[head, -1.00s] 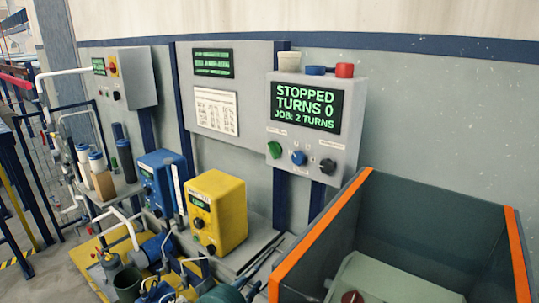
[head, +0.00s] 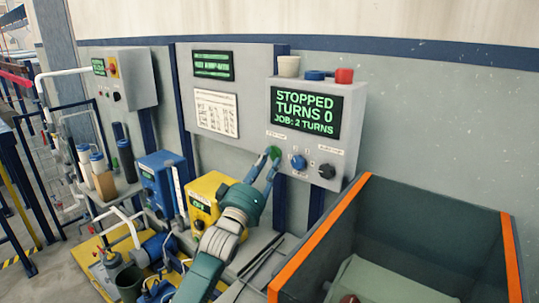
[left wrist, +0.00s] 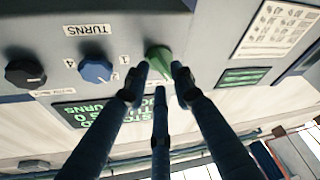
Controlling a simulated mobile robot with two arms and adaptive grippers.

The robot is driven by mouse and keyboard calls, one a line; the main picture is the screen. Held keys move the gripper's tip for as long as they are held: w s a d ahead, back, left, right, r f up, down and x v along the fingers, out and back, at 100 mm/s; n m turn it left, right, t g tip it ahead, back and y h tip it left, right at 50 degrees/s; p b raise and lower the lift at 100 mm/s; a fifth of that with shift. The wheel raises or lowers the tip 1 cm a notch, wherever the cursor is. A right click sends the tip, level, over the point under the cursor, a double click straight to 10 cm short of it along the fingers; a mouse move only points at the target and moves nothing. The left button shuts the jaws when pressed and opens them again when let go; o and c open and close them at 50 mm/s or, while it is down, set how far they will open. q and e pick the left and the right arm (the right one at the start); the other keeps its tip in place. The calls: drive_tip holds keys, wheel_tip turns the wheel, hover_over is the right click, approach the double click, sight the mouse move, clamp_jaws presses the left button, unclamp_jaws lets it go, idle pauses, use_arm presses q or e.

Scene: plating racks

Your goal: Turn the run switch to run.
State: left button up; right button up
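The run switch appears to be the green knob (head: 274,151) at the left of the grey control box (head: 347,140). The box's screen (head: 306,109) reads "STOPPED, TURNS 0, JOB: 2 TURNS". My left gripper (head: 271,164) is at the green knob, its fingers reaching up to it from below. In the left wrist view, which is upside down, the fingertips (left wrist: 161,72) stand apart on either side of the green knob (left wrist: 158,56), with a third finger lower between them. I cannot tell whether they press on it. My right gripper is not in view.
A blue knob (head: 298,161) and a black knob (head: 327,171) sit close to the right of the green one. A yellow unit (head: 200,197) and a blue unit (head: 160,180) stand at lower left. An orange-edged grey tank (head: 440,210) fills the lower right.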

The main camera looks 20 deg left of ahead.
use_arm(q)
drive_tip(key=shift+x, duration=0.95)
clamp_jaws()
